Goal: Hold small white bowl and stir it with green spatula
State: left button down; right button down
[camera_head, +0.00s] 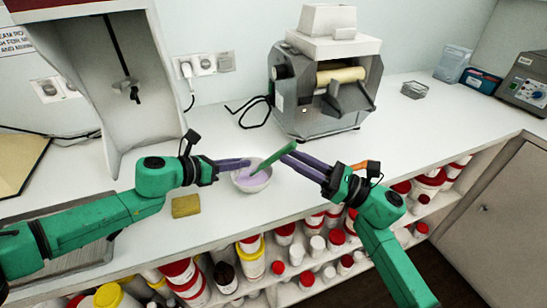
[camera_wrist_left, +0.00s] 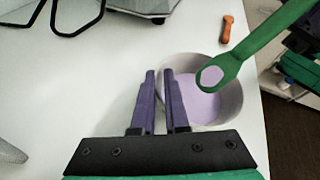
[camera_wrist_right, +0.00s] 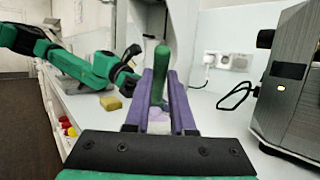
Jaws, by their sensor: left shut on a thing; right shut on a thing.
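The small white bowl (camera_head: 238,183) stands on the counter with pale purple contents; it also shows in the left wrist view (camera_wrist_left: 233,108). My left gripper (camera_head: 247,163) is shut on the bowl's rim, its fingers at the bowl's left side. My right gripper (camera_head: 288,152) is shut on the green spatula (camera_head: 272,160), which slants down to the left into the bowl. In the left wrist view the spatula's looped end (camera_wrist_left: 212,77) is over the purple contents; I cannot tell how deep it reaches. In the right wrist view the spatula (camera_wrist_right: 160,72) stands between the fingers.
A yellow sponge (camera_head: 186,206) lies left of the bowl. A grey mill machine (camera_head: 300,105) stands behind, with a black cable (camera_head: 250,108) beside it. An orange object (camera_wrist_left: 227,28) lies on the counter beyond the bowl. Jars (camera_head: 250,262) fill the shelf below.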

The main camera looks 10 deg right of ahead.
pick_arm(q)
jog(key=shift+f, duration=0.15)
pick_arm(e)
jog(key=shift+s+a, duration=0.4)
jog(key=shift+s, duration=0.3)
jog(key=shift+s+a, duration=0.4)
jog(key=shift+s, duration=0.3)
jog(key=shift+w+d, duration=0.25)
jog(key=shift+w, duration=0.2)
pick_arm(q)
jog(key=c, duration=0.8)
grip_release()
jog(key=shift+c, duration=0.2)
pick_arm(e)
notch_tip(320, 180, up, 5)
jog(key=shift+w+f, duration=0.1)
